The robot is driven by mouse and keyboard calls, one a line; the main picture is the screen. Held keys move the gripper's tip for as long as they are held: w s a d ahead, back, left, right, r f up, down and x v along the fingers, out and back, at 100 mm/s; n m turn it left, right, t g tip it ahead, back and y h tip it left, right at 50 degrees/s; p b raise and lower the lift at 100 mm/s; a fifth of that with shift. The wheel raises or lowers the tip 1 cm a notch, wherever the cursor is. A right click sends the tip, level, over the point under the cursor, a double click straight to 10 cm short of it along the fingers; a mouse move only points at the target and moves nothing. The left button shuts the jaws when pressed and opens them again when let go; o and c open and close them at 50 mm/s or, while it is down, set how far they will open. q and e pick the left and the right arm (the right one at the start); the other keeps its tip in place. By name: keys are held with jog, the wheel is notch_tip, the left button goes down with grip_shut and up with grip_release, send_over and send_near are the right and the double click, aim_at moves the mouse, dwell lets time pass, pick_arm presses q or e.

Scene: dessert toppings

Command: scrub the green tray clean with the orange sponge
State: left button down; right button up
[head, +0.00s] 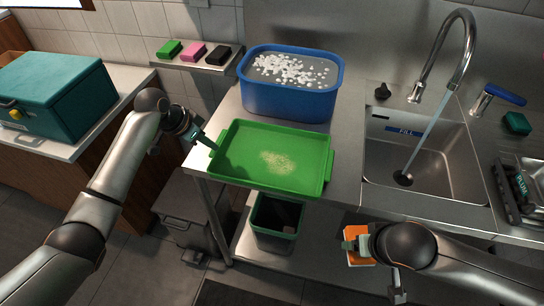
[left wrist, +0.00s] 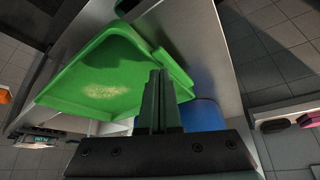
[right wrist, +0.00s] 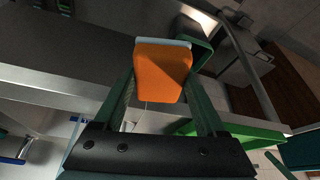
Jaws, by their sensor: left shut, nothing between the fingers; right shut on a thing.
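The green tray (head: 250,175) lies on the steel counter, with a pale crumb-like patch (head: 277,162) near its middle. The tray and patch also show in the left wrist view (left wrist: 70,90). My left gripper (head: 214,146) is at the tray's left edge, its fingers shut together (left wrist: 158,98) with nothing between them. I cannot tell whether it touches the rim. My right gripper (head: 352,246) is shut on the orange sponge (head: 360,260), in front of the counter and lower right of the tray. The sponge (right wrist: 162,75) sits between both fingers in the right wrist view; it has a pale edge.
A blue tub (head: 290,103) of foamy water stands behind the tray. The sink (head: 440,172) on the right has its tap running. A wall shelf (head: 188,62) holds green, pink and black sponges. A dark green bin (head: 274,240) is below the counter.

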pick_arm(q)
jog(key=shift+f, duration=0.5)
pick_arm(e)
jog(key=shift+f, duration=0.25)
dwell(0.3)
